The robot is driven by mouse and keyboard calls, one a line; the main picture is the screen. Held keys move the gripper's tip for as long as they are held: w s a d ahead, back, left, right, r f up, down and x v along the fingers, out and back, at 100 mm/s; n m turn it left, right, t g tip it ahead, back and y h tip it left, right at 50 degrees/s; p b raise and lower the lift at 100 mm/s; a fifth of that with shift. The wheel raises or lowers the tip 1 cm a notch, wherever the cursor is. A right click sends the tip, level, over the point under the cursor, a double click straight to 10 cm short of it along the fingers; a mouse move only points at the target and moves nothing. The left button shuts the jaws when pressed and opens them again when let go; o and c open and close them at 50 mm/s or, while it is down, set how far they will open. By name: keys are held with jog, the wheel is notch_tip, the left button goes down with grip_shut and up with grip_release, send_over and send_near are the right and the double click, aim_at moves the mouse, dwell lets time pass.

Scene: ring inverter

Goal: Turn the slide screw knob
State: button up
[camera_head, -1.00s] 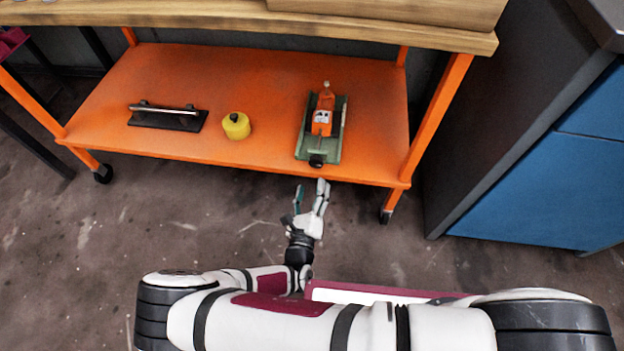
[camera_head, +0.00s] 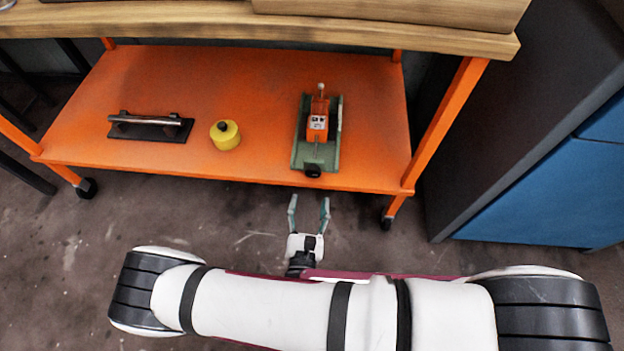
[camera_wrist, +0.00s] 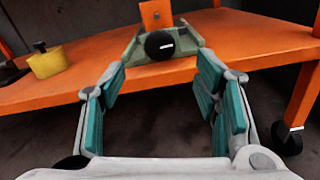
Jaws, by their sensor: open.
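The slide screw knob (camera_head: 313,170) is black and round, at the front end of a green slide base (camera_head: 330,152). An orange block (camera_head: 318,122) with a pale-tipped post stands on the base. In the wrist view the knob (camera_wrist: 159,45) shows a small white mark and lies ahead of my gripper, between the lines of its fingers. My gripper (camera_head: 309,205) is open and empty, in front of the shelf edge and apart from the knob. Its teal finger pads also show in the wrist view (camera_wrist: 160,95).
The device sits on an orange shelf (camera_head: 250,90) under a wooden tabletop (camera_head: 200,22). An orange table leg (camera_head: 440,130) and a blue cabinet (camera_head: 545,195) stand to the right.

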aim_at(313, 175)
jog(key=w+b, duration=0.2)
jog(key=w, duration=0.6)
jog(key=shift+w+d, duration=0.1)
jog(key=c, duration=1.2)
